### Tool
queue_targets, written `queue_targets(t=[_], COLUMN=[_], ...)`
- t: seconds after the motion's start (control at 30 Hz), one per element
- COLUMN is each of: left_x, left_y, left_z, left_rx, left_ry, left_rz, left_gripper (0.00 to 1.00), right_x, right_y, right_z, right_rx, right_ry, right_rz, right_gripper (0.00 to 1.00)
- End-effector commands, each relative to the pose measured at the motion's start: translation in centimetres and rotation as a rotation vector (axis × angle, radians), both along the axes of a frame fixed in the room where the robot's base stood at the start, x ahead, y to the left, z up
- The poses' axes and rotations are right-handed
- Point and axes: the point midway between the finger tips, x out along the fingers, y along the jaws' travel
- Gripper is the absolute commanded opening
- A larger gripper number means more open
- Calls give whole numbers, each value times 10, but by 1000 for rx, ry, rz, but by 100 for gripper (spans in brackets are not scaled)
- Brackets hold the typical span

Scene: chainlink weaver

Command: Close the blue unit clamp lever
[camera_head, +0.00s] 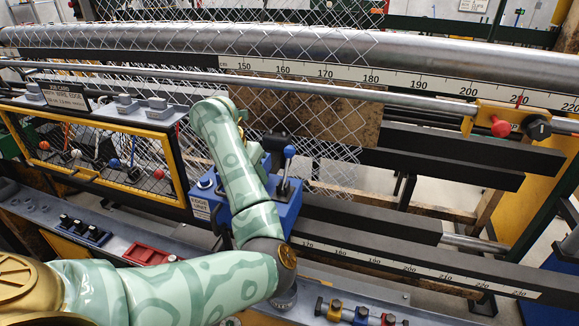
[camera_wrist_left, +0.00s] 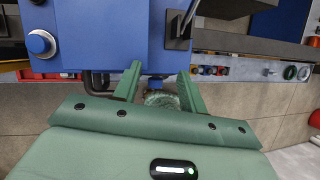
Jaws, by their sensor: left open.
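The blue unit (camera_head: 285,213) stands in front of the mesh, partly hidden by my left arm. A thin grey bar near the top there may be the lever; I cannot tell.
A yellow-framed panel (camera_head: 178,195) with several ball-topped levers stands left of the unit. A large steel roller (camera_head: 440,52) and ruler scale (camera_head: 390,80) run across the back. A red tray (camera_head: 147,254) and coloured knobs (camera_head: 360,313) sit on the front rail.

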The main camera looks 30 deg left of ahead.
Motion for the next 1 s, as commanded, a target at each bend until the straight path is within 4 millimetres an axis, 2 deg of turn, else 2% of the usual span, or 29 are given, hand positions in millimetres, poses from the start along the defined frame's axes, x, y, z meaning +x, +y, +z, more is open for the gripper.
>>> queue_targets(t=[0.03, 0.3, 0.5, 0.7, 1.0], left_x=[13, 83, 119, 128, 130], left_y=[-2, -16, -22, -24, -25], left_z=[-4, -1, 0, -22, -27], left_rx=[2, 1, 2, 1, 1], left_ry=[0, 2, 0, 1, 0], left_rz=[-2, -4, -1, 2, 4], left_gripper=[42, 42, 42, 42, 42], right_x=[-1, -2, -2, -2, -2], right_y=[0, 0, 0, 0, 0], right_z=[-10, -27, -33, -32, -32], right_rx=[1, 1, 0, 0, 0], right_ry=[1, 4, 5, 5, 5], right_rz=[0, 0, 0, 0, 0], right_gripper=[36, 36, 36, 36, 36])
